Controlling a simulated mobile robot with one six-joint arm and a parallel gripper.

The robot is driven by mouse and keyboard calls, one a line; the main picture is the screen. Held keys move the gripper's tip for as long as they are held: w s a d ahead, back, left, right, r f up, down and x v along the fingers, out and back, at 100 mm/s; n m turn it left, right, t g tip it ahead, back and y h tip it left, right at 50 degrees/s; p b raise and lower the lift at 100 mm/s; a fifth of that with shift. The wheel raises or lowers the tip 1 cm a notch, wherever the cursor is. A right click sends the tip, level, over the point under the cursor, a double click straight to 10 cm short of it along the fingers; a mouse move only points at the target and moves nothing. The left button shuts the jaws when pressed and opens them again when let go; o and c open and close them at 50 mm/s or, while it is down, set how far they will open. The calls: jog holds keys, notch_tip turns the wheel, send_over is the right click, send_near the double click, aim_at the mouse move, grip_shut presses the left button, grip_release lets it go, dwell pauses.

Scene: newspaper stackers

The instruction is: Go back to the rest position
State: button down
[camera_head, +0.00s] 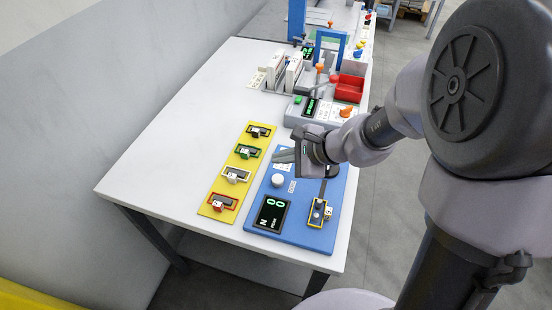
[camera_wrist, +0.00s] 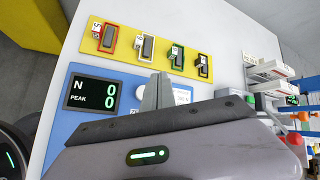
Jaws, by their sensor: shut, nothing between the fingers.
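My gripper (camera_head: 284,156) is above the blue panel (camera_head: 262,222) on the white table, close to the yellow board, pointing left in the head view. Its fingers are together with nothing between them; they also show in the wrist view (camera_wrist: 158,92). The blue panel carries a dark display (camera_head: 271,213) reading zeros, which also shows in the wrist view (camera_wrist: 95,93) with "N" and "PEAK". A white round knob (camera_head: 278,181) stands on the panel, apart from the fingers in the head view. A small yellow-framed module (camera_head: 319,212) sits at the panel's right.
A yellow board (camera_head: 216,206) with several coloured-frame modules lies left of the panel. Behind stand a grey device (camera_head: 296,113), a red bin (camera_head: 350,88) and a blue frame (camera_head: 331,43). The table's left part (camera_head: 175,135) is clear. A wall runs along the left.

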jog(key=s+a+r+n+g+h, duration=0.1)
jog(key=s+r+n, duration=0.8)
jog(key=s+r, duration=0.3)
jog(key=s+d+n+h, duration=0.3)
jog(key=s+d+h, duration=0.1)
jog(key=s, duration=0.4)
jog(key=shift+s+d+r+n+t, duration=0.35)
jog(key=shift+d+n+t, duration=0.05)
jog(key=shift+d, duration=0.5)
